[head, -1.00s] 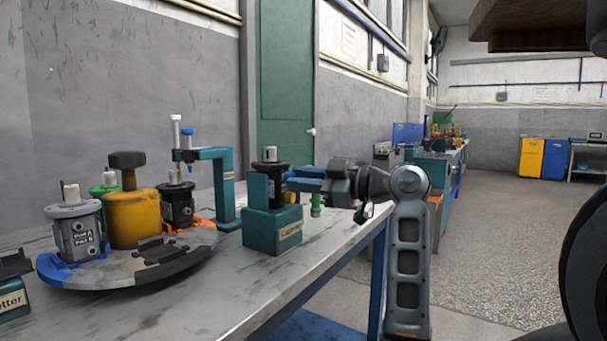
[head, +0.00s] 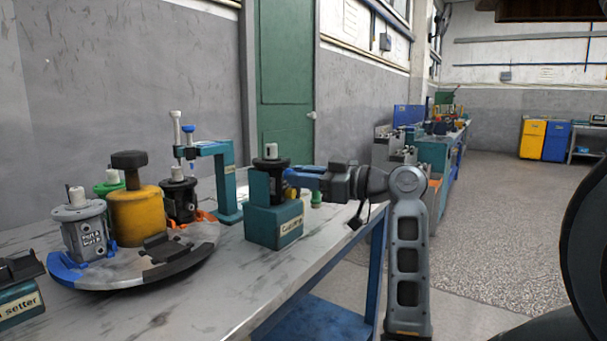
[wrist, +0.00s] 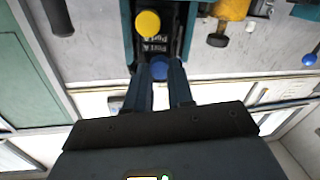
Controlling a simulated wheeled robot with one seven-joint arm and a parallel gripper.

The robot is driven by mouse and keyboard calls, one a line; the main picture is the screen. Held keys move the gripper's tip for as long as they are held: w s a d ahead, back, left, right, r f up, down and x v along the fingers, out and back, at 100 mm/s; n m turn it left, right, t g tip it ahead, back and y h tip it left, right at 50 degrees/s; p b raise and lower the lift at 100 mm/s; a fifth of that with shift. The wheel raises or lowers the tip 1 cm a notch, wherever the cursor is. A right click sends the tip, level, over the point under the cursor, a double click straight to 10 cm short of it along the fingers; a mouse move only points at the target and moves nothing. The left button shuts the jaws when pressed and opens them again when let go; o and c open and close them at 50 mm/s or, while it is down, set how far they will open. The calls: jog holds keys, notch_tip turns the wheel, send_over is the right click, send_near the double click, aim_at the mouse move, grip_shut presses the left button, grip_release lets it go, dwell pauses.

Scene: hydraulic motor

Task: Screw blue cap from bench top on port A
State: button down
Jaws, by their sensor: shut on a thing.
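A dark motor (head: 268,167) with a pale shaft stands upright in a teal fixture (head: 275,228) near the bench's right edge. The wrist view shows its Port A and Port B lettering (wrist: 160,42). A yellow cap (wrist: 147,22) is on the motor's side, also visible in the head view (head: 291,192). My gripper (head: 296,178) reaches the motor from the right, its blue fingers shut on the blue cap (wrist: 160,68). The cap is at the motor's face beside the lettering. The port behind it is hidden, so I cannot tell how far it is seated.
A turntable (head: 180,262) at left carries a grey motor (head: 82,225), a yellow pot (head: 135,210) and other parts. A teal stand (head: 228,185) rises behind the fixture. A green piece (head: 315,198) is near my gripper.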

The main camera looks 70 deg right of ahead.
jog(key=shift+r+p, duration=0.1)
jog(key=shift+p, duration=0.2)
jog(key=shift+m+p, duration=2.3)
jog(key=shift+p, duration=0.1)
jog(key=c, duration=1.2)
grip_release()
